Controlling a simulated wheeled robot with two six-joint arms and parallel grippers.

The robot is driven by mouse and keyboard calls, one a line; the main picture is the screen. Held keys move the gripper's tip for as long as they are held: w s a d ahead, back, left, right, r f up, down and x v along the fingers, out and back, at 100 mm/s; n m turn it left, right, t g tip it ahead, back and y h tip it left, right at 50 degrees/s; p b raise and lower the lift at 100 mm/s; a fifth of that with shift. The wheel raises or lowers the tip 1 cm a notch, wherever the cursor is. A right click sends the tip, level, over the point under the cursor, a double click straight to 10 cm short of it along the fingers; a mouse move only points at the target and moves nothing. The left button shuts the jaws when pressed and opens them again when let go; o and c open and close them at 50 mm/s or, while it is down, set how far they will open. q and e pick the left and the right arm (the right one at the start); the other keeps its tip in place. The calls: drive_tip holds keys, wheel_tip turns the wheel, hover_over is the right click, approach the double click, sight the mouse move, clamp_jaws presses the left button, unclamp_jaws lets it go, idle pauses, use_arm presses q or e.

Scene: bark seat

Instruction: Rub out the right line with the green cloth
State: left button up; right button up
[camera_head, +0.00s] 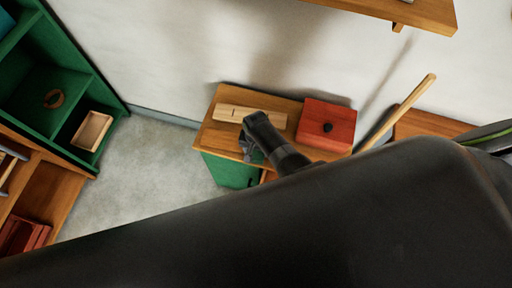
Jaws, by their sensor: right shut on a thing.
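A pale wooden board (272,117) lies on the wooden top of a small green cabinet (226,172). One short dark line (234,111) shows on the left part of the board; I see no second line, and my right arm covers part of the board's front edge. My right gripper (247,148) is over the cabinet top, just in front of the board, pointing down. It is shut on the green cloth (258,156), of which only a small dark green bit shows. My left gripper is not in view.
A long wooden handle (408,104) leans further right. Green shelving (37,72) holding a wooden tray (92,131) stands at the left. A wooden shelf (405,12) hangs above. Grey floor (150,175) is clear.

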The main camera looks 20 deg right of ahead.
drive_tip(key=r+p, duration=0.2)
drive_tip(key=r, duration=0.1)
drive_tip(key=r+p, duration=0.2)
drive_tip(key=p, duration=0.1)
drive_tip(key=shift+w+r, duration=0.2)
drive_tip(key=shift+r, duration=0.2)
drive_tip(key=shift+f, duration=0.1)
